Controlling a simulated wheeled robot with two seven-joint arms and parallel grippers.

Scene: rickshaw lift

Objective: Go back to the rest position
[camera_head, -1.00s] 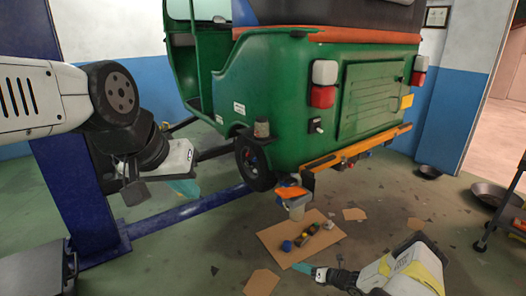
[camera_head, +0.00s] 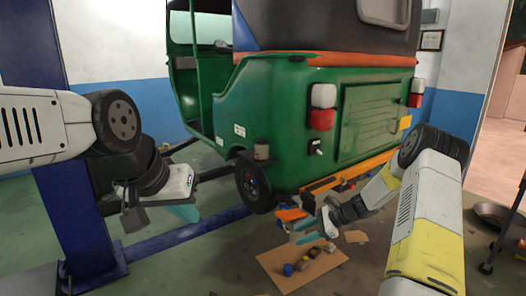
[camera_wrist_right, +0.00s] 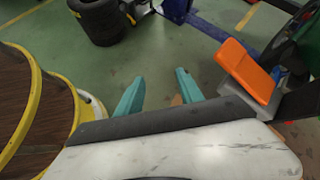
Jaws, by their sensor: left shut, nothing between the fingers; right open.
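My left gripper (camera_head: 186,212) is at the left, beside the blue lift column, with its teal fingers shut and nothing between them. My right gripper (camera_head: 312,230) is in front of the rickshaw's rear, above the cardboard on the floor. Its teal fingers are open and empty; they also show spread apart in the right wrist view (camera_wrist_right: 158,92). The green rickshaw (camera_head: 270,110) stands behind both grippers with its rear towards me. An orange-topped part (camera_head: 290,214) is just left of my right gripper; it also shows at the right of the wrist view (camera_wrist_right: 246,70).
The blue lift column (camera_head: 70,200) and its floor beam (camera_head: 190,232) stand at left. Cardboard (camera_head: 278,280) with small parts lies on the floor. A dark pan (camera_head: 495,215) is at far right.

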